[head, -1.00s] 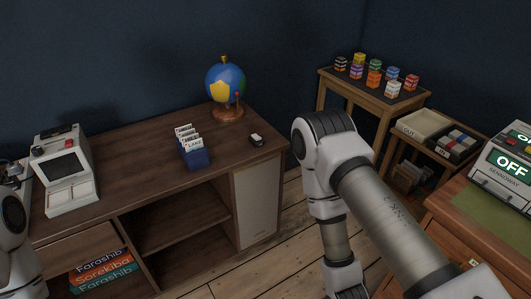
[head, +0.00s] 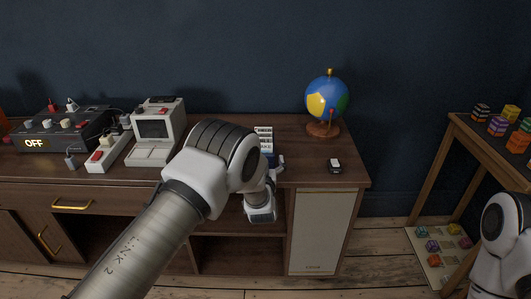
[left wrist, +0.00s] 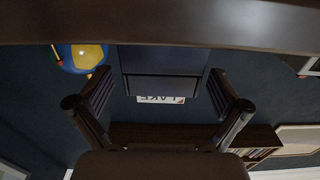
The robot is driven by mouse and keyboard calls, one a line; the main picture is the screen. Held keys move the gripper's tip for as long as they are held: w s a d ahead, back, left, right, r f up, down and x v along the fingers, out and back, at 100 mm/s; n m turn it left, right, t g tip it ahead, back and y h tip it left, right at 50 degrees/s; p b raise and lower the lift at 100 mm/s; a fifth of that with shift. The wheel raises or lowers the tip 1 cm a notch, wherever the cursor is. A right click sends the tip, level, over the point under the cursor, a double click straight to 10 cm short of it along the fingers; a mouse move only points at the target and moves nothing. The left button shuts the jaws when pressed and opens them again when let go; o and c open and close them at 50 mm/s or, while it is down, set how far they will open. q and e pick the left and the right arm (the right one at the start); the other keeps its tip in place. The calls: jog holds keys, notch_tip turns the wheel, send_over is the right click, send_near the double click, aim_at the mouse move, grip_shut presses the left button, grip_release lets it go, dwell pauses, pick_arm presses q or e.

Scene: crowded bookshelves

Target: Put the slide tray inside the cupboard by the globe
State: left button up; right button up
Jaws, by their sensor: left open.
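The slide tray (head: 264,133) is blue with white labelled cards and stands on the desk, partly behind my left arm in the head view. In the left wrist view, which looks upside down, the dark tray (left wrist: 165,62) lies between the fingers of my left gripper (left wrist: 160,92), with a "LAKE" card at its edge. The gripper is open; no finger visibly grips the tray. The globe (head: 326,98) stands on the desk to the tray's right and shows in the left wrist view (left wrist: 82,57). The cupboard below it has a cream door (head: 320,232), which is shut. My right gripper is out of view.
A small black-and-white object (head: 335,166) lies on the desk in front of the globe. A retro computer (head: 157,130) and a control box (head: 65,130) stand to the left. A side table (head: 490,140) with coloured blocks is at right.

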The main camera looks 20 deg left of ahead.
pick_arm(q)
jog(key=x, duration=0.4)
jog(key=shift+w+a+f, duration=0.1)
jog(key=shift+w+a, duration=0.1)
jog(key=shift+w, duration=0.2)
jog(key=shift+s, duration=0.15)
jog(key=c, duration=1.3)
jog(key=shift+o, duration=0.2)
